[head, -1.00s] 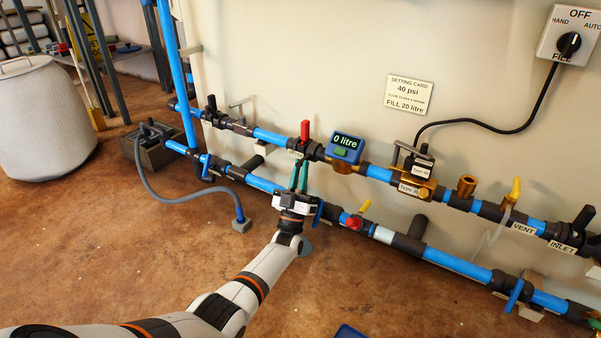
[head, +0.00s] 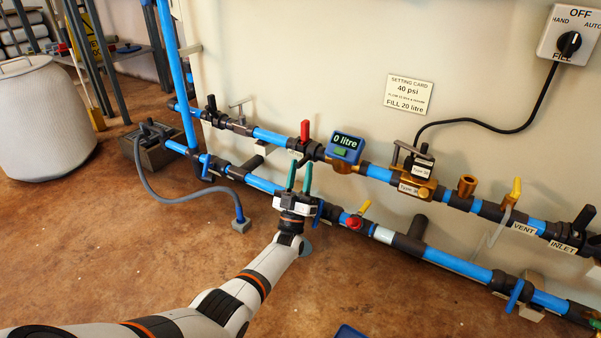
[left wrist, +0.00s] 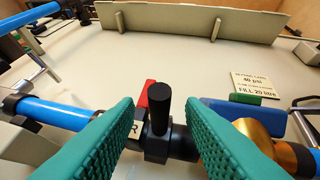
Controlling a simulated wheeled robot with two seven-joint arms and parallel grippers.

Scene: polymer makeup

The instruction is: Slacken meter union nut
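The blue meter (head: 345,147) reads "0 litre" and sits on a brass body on the upper pipe. In the left wrist view, its brass body (left wrist: 255,142) is at right. A black union nut (head: 315,151) joins the pipe just left of the meter; in the left wrist view a black collar (left wrist: 183,142) shows there, partly covered by the right finger. Left of it is a black valve with a red handle (head: 305,131). My left gripper (head: 301,164) is open and empty below this valve, its green fingers pointing towards the pipe. My right gripper is not in view.
A lower blue pipe (head: 263,184) runs behind my left gripper, with a red-and-yellow valve (head: 357,217) to its right. A brass regulator (head: 413,190) stands right of the meter. A grey hose (head: 165,198) lies at left. The brown floor in front is mostly clear.

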